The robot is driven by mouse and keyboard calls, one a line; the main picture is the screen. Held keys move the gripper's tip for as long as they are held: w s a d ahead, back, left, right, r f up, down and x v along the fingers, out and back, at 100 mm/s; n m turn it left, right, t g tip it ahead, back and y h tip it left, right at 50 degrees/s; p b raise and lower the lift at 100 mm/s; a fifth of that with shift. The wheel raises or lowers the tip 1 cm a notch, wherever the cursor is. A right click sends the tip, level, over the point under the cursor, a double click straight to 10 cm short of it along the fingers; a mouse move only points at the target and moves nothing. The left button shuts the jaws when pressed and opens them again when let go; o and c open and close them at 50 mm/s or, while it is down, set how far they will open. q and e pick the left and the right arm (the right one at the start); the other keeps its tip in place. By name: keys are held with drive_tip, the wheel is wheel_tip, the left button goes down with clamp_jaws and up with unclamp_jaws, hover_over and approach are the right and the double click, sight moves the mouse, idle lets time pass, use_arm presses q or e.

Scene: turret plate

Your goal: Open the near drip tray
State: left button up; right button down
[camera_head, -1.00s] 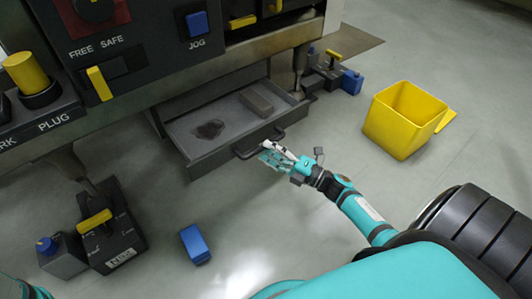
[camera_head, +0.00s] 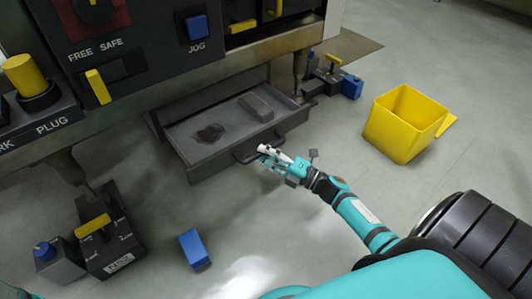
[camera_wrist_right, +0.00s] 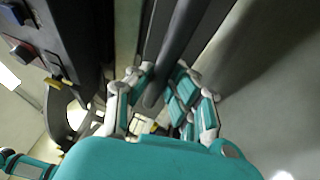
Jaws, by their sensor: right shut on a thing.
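The near drip tray (camera_head: 215,162) is a grey drawer under the machine, pulled out so that its inside shows. A dark stain and a grey block (camera_head: 256,107) lie in it. Its dark bar handle (camera_head: 243,156) is on the front wall. My right gripper (camera_head: 267,154) is at the right part of this handle, shut on it. In the right wrist view, the dark handle bar (camera_wrist_right: 178,45) runs between the fingers (camera_wrist_right: 158,103). The finger contact is partly hidden by the hand. My left gripper is not in view.
A yellow bin (camera_head: 405,122) stands on the floor to the right. A blue block (camera_head: 194,248) lies on the floor in front. A dark unit with a yellow handle (camera_head: 105,240) stands at lower left. The floor between tray and bin is clear.

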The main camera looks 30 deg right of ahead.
drive_tip(key=shift+r, duration=0.2)
drive_tip(key=s+p, duration=0.2)
drive_tip(key=s, duration=0.1)
drive_tip(key=s+p, duration=0.1)
drive_tip(key=s, duration=0.1)
drive_tip(key=shift+s+d, duration=0.15)
drive_tip(key=shift+d, duration=0.1)
drive_tip(key=c, duration=1.2)
unclamp_jaws()
drive_tip(key=shift+c, duration=0.2)
